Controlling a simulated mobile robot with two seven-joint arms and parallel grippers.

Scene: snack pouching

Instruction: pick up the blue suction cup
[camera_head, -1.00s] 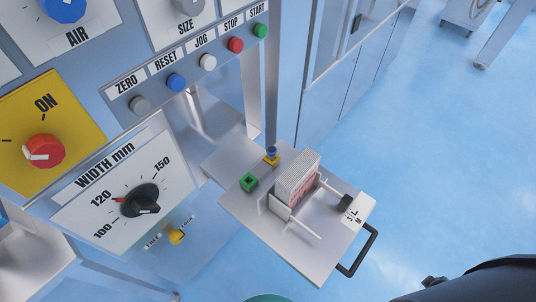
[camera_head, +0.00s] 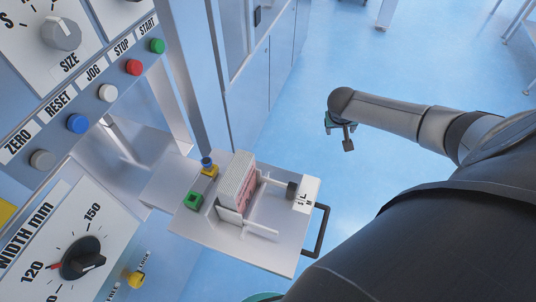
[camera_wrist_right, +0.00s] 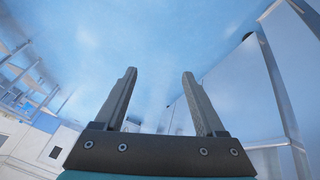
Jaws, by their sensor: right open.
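The blue suction cup (camera_head: 207,162) is the small blue piece on top of a yellow base (camera_head: 210,171). It stands at the back left of the metal drawer tray (camera_head: 265,258). A green square piece (camera_head: 193,200) is just in front of it. My right gripper (camera_head: 348,145) is above the floor, to the right of the tray and well apart from the cup. The right wrist view shows its two fingers (camera_wrist_right: 158,85) open with nothing between them. My left gripper is not seen.
A stack of white and pink pouches (camera_head: 239,178) stands upright on the tray beside the cup. A black handle (camera_head: 321,232) is at the tray's right edge. The control panel (camera_head: 75,150) and a metal post (camera_head: 182,80) are close on the left. The blue floor at right is open.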

